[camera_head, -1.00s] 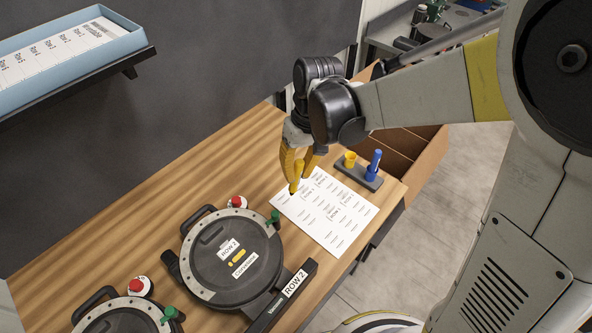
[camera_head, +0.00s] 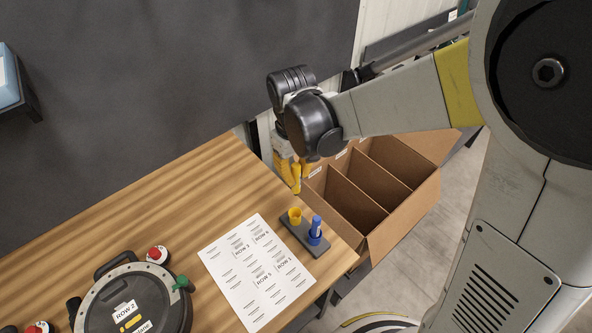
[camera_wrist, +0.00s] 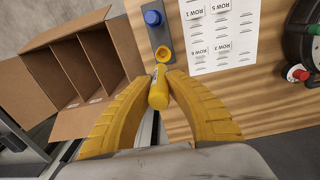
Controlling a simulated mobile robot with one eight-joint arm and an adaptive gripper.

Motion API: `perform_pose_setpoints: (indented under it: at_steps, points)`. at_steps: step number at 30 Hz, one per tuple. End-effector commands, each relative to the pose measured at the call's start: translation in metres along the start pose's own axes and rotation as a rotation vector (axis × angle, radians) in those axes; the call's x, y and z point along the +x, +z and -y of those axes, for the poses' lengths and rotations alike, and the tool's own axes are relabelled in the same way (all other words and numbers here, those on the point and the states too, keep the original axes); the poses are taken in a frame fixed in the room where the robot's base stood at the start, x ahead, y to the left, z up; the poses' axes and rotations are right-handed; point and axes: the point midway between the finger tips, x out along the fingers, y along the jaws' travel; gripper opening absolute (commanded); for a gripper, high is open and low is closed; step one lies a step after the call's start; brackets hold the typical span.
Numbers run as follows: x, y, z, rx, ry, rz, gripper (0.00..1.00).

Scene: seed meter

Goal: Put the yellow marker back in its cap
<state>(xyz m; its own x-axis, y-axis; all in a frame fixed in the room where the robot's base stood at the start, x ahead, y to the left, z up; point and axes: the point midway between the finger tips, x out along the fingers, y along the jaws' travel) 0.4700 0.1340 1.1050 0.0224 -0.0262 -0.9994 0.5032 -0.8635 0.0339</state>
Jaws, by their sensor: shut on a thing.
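My gripper (camera_head: 293,175) is shut on the yellow marker (camera_wrist: 158,88), which shows between the two yellow fingers in the wrist view. In the head view the marker (camera_head: 296,178) hangs below the fingers, partly hidden by my arm. The open yellow cap (camera_head: 295,216) stands in a grey holder (camera_head: 299,234) at the right end of the table. In the wrist view the cap (camera_wrist: 163,55) lies just beyond the marker's far end. Whether the marker's tip touches the cap cannot be told there; in the head view the marker appears above and apart from the cap.
A blue marker (camera_head: 315,230) stands in the same holder beside the cap. A printed sheet (camera_head: 257,272) lies left of it. A cardboard box with dividers (camera_head: 420,212) is beyond the table's right edge. A round black seed meter (camera_head: 130,308) stands at the lower left.

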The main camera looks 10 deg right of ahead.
Motion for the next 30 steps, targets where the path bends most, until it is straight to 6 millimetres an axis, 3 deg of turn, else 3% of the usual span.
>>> perform_pose_setpoints:
  at_steps: [8,22,30]
  points:
    - [0.018,0.0,0.001,0.0,0.0,0.0,0.0]
    - [0.069,0.0,0.003,0.0,-0.001,0.0,0.0]
    - [0.078,0.0,0.003,0.0,-0.001,0.0,0.0]
